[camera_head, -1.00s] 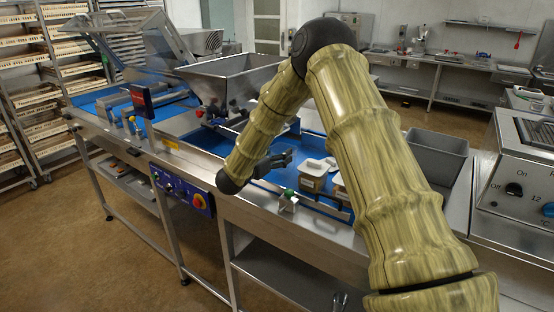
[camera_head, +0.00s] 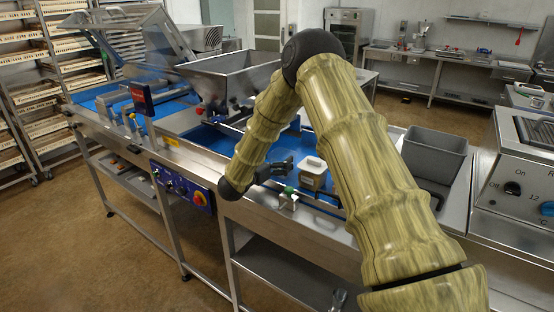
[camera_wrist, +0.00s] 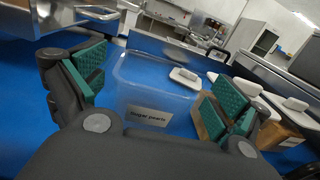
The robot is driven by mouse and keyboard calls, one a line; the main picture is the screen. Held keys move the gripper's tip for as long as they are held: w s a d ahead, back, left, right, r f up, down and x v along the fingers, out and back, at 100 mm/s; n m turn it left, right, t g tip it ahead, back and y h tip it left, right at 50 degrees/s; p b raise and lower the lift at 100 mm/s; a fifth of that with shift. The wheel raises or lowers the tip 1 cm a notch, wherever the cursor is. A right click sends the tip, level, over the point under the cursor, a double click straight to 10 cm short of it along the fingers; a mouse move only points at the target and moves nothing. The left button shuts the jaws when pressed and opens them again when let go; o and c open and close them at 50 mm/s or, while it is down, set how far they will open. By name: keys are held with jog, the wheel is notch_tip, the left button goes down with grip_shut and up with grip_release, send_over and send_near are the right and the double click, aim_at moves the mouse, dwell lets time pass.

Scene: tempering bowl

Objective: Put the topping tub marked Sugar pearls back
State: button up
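A clear tub (camera_wrist: 152,92) labelled "Sugar pearls" (camera_wrist: 150,116) stands on the blue surface in the wrist view. The blue shows through its walls. My gripper (camera_wrist: 158,98) is open, with its green pads to the left and right of the tub. I cannot tell whether either pad touches it. In the head view my gripper (camera_head: 284,168) is low over the blue belt. I cannot make out the clear tub there.
A brownish tub with a white lid (camera_head: 314,165) stands just right of my gripper. Other white-lidded tubs (camera_wrist: 284,124) show at the right in the wrist view.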

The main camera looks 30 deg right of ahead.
jog(key=shift+r, duration=0.1)
jog(key=shift+r+p, duration=0.15)
jog(key=shift+p, duration=0.2)
jog(key=b+v, duration=0.2)
jog(key=v, duration=0.1)
jog(key=b+v, duration=0.2)
jog(key=v, duration=0.2)
jog(key=b+v, duration=0.2)
jog(key=v, duration=0.1)
jog(key=shift+s+a+f, duration=0.1)
jog(key=shift+a+f, duration=0.15)
jog(key=shift+a, duration=0.05)
jog(key=shift+s+a+r, duration=0.15)
jog(key=shift+s+a, duration=0.05)
jog(key=shift+a, duration=0.45)
